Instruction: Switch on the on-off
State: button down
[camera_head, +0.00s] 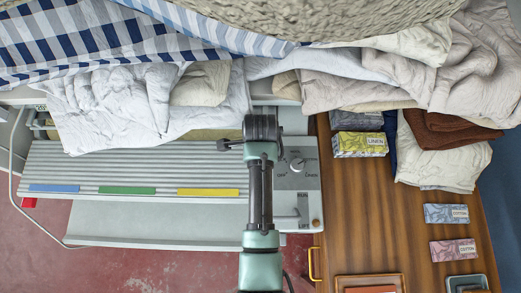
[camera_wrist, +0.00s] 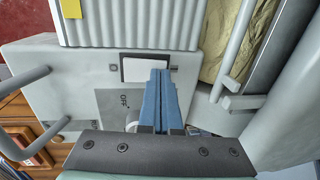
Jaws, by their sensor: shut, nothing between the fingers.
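The ironer's control panel (camera_head: 305,150) is at the right end of the machine in the head view. It carries a round knob (camera_head: 297,165) on a grey plate with small lettering. In the wrist view the grey plate (camera_wrist: 112,100) reads OFF, and the knob (camera_wrist: 133,127) is partly hidden by my fingers. Above the plate is a white rectangular switch (camera_wrist: 135,70) in a dark frame; I cannot read a label on it. My gripper (camera_wrist: 160,72) is shut and empty, its blue fingertips over the switch's right part. Contact cannot be told. My arm hides the fingers in the head view.
A slatted ironer bed (camera_head: 120,170) with blue, green and yellow strips lies left of my arm. Linens (camera_head: 150,100) are heaped behind it. A lever (camera_head: 303,205) stands at the panel's front. A wooden table (camera_head: 400,225) with boxes is at right.

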jog(key=shift+w+f+g, duration=0.25)
jog(key=shift+f+g, duration=0.05)
jog(key=shift+s, duration=0.1)
jog(key=shift+s+r, duration=0.1)
jog(key=shift+s, duration=0.05)
jog(key=shift+s+r+p, duration=0.25)
jog(key=shift+s+p, duration=0.4)
jog(key=shift+p, duration=0.2)
notch_tip(320, 180, up, 13)
jog(key=s+b, duration=0.1)
jog(key=shift+s, duration=0.15)
jog(key=shift+f, duration=0.1)
dwell(0.6)
